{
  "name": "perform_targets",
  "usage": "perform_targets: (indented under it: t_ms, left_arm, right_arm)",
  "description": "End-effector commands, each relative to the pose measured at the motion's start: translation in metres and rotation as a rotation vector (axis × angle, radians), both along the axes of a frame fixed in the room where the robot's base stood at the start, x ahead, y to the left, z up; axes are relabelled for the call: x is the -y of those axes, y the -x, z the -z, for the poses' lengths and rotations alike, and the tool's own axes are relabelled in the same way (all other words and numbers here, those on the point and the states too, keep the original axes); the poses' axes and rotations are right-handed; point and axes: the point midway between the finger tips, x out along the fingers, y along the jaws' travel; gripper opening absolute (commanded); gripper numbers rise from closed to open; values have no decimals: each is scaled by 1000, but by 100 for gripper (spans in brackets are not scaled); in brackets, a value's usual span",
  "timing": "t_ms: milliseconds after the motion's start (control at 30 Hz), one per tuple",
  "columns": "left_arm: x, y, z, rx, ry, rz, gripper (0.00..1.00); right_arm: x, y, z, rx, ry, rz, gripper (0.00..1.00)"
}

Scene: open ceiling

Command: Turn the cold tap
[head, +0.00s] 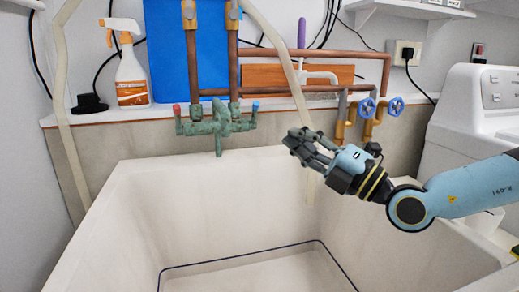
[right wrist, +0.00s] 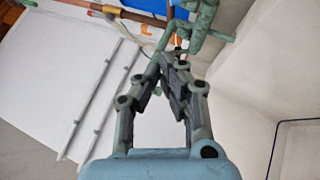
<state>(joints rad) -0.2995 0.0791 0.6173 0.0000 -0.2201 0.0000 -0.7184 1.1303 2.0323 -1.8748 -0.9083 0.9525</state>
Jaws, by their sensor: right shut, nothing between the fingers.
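A green, weathered mixer tap (head: 217,128) is fixed on the wall above the back of the sink. It has a red-marked handle (head: 177,110) on the left and a blue-marked cold handle (head: 256,107) on the right. My right gripper (head: 294,138) is over the sink, to the right of the cold handle and a little lower in the picture, with a visible gap between them. Its fingers are shut and empty. In the right wrist view, the gripper's fingertips (right wrist: 172,60) meet just below part of the tap (right wrist: 203,22). My left gripper is out of view.
The deep white sink (head: 130,215) lies below, empty where visible. Two blue valve wheels (head: 367,107) stand right of the gripper. A pale hose (head: 283,55) hangs behind it into the sink. A spray bottle (head: 131,75) and a blue board (head: 170,50) stand at the back.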

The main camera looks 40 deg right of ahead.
Motion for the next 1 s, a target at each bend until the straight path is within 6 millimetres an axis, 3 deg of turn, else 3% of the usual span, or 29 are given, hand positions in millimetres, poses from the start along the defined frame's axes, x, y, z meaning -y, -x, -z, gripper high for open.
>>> perform_targets:
  t_ms: [67,267,733,1000]
  left_arm:
    - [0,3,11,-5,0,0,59]
    - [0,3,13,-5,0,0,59]
    - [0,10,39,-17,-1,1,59]
    - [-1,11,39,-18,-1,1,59]
  right_arm:
    - [0,2,16,-17,1,-2,0]
    - [-1,-8,13,-17,-1,0,0]
    - [-11,-94,-15,-15,-7,1,0]
    - [10,-117,-27,-21,-1,1,0]
